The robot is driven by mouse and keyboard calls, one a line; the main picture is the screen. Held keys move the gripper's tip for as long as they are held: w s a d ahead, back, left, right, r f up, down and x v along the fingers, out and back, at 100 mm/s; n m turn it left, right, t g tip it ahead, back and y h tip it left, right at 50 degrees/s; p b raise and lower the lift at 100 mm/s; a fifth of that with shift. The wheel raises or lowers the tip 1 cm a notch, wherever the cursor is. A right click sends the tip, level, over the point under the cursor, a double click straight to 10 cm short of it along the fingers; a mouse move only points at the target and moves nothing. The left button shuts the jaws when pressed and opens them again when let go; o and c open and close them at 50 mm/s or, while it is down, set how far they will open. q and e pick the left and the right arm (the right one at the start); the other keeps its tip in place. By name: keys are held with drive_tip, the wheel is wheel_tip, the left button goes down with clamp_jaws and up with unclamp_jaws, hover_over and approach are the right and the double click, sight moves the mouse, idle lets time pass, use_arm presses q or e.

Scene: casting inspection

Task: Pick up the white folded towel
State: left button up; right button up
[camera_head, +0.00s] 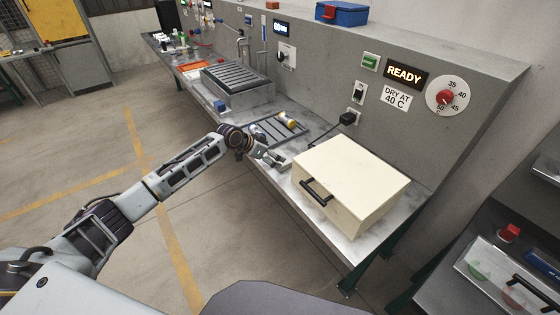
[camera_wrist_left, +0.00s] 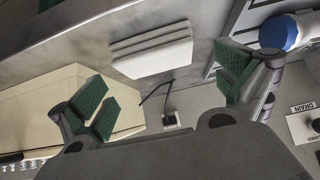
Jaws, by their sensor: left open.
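The white folded towel (camera_wrist_left: 150,48) lies on the grey bench in the left wrist view, in several flat layers, ahead of and between my fingers. My left gripper (camera_wrist_left: 168,88) is open, its green-padded fingers spread wide with nothing between them. In the head view my left gripper (camera_head: 274,156) is low over the bench, just left of the cream box. There I cannot clearly tell the towel from the gripper in front of it. My right gripper is not in view.
The cream box (camera_head: 352,183) with a black handle stands right beside my left gripper; it also shows in the left wrist view (camera_wrist_left: 48,102). A grey rack (camera_head: 265,131) with bottles lies behind the gripper. A black plug (camera_head: 348,118) and a grey panel wall stand behind.

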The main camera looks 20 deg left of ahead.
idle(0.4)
use_arm(q)
drive_tip(key=shift+x, duration=2.65)
drive_tip(key=shift+d+r, duration=0.1)
drive_tip(key=shift+d, duration=0.05)
drive_tip(key=shift+c, duration=0.3)
drive_tip(key=c, duration=0.7)
